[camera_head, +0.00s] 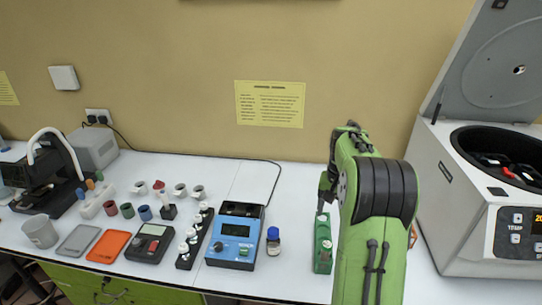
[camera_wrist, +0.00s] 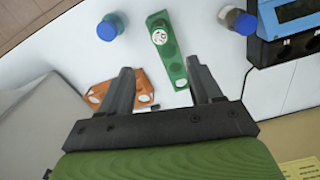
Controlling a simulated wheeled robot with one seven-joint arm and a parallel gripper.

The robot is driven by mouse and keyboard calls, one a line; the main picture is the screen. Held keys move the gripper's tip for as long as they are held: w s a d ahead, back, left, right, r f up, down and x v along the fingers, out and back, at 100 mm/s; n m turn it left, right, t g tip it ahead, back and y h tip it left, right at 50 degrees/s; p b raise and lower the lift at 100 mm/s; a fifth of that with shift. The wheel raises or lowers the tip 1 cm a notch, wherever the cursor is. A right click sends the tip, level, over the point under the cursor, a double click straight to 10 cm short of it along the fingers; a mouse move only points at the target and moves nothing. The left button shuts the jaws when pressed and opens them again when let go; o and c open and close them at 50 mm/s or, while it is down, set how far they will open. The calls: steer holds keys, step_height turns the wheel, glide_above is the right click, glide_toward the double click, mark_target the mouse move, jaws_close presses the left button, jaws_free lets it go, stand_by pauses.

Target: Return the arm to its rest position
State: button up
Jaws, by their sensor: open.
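My arm is green with black joints and stands in the right half of the head view, over the bench (camera_head: 285,280). My gripper (camera_head: 325,190) points down above the far end of a narrow green rack (camera_head: 322,258). In the wrist view my gripper (camera_wrist: 163,78) has its two dark fingers spread wide, with nothing held between them. The green rack (camera_wrist: 175,70) lies beyond the fingertips and carries a white-capped vial (camera_wrist: 159,37). An orange rack (camera_wrist: 150,85) lies beside it, partly hidden by the left finger; the arm mostly hides it in the head view.
An open-lidded centrifuge (camera_head: 480,215) stands close at the right. A small blue-capped bottle (camera_head: 273,241) and a blue analyser (camera_head: 236,236) stand left of the green rack. Another blue-capped bottle (camera_wrist: 107,28) shows in the wrist view. The wall rises behind the bench.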

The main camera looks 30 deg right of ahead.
steer(key=s+a+r+n+t, duration=0.1)
steer(key=s+a+r+n, duration=0.15)
steer(key=a, duration=0.35)
steer(key=s+a+r+n+t+h, duration=0.1)
steer(key=s+a+r, duration=0.1)
steer(key=a+r, duration=0.25)
steer(key=s+a+r+n+t, duration=0.1)
steer(key=s+a+r, duration=0.15)
steer(key=a, duration=0.45)
steer(key=s+a+n+t, duration=0.1)
steer(key=s+a+n, duration=0.1)
steer(key=s+a, duration=0.2)
steer(key=s+a+f+n+t+y, duration=0.1)
steer(key=s+a, duration=0.3)
steer(key=s, duration=0.5)
steer(key=shift+a+n+t, duration=0.3)
steer(key=shift+n, duration=0.55)
